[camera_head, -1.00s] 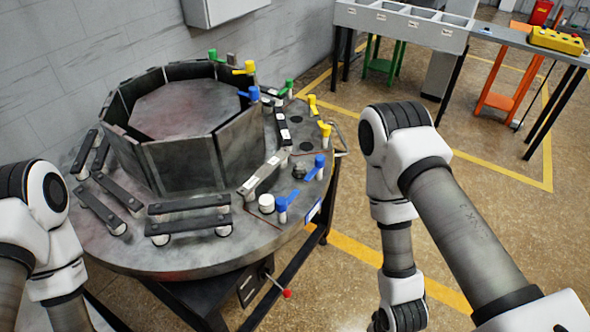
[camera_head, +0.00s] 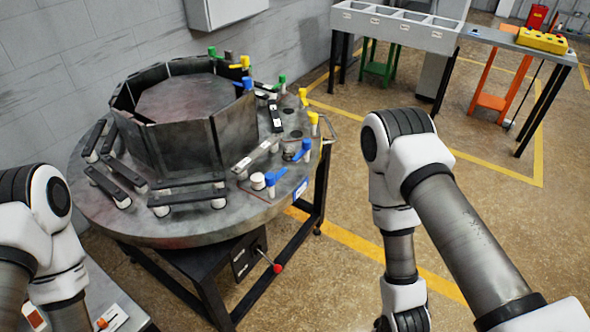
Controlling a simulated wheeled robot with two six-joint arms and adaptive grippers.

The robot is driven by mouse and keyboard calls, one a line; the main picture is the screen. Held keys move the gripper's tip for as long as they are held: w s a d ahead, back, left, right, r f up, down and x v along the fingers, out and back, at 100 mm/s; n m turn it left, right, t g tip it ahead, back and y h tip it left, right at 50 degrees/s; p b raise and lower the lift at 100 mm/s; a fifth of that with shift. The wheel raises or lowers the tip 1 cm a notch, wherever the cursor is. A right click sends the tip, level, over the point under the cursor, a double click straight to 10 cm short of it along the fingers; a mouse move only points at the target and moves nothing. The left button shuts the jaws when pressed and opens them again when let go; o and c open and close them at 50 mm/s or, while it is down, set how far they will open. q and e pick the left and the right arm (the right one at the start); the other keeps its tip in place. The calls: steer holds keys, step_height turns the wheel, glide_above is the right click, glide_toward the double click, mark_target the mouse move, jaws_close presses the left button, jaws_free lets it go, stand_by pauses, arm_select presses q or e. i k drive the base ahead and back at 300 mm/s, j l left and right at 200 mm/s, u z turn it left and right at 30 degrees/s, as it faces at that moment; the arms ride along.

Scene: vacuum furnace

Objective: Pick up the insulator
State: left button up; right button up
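A short white cylinder (camera_head: 257,181), which may be the insulator, stands at the front right of the round grey furnace table (camera_head: 200,232). White pieces also show under the dark bars (camera_head: 187,198) around the ring of dark panels (camera_head: 185,146), so I cannot tell for sure which part is meant. My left arm comes in at the lower left and my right arm at the right. Neither arm touches the furnace table.
Blue (camera_head: 303,149), yellow and green levers stand along the table's right side. A red-knobbed handle (camera_head: 278,268) sticks out below. A light surface with small orange-and-white items (camera_head: 112,318) shows at the bottom left. A grey bin bench (camera_head: 400,28) stands at the back. The floor between is open.

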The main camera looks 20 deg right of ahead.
mark_target(289, 151)
steer(key=i+l+z, duration=1.25)
steer(key=i+z, duration=0.2)
steer(key=i, duration=2)
steer(key=i+j+u, duration=0.1)
steer(key=i+u, duration=0.6)
steer(key=u, duration=0.2)
steer(key=i+l+u, duration=0.1)
steer(key=i+u, duration=0.35)
steer(key=i+l+u, duration=0.2)
steer(key=u, duration=0.25)
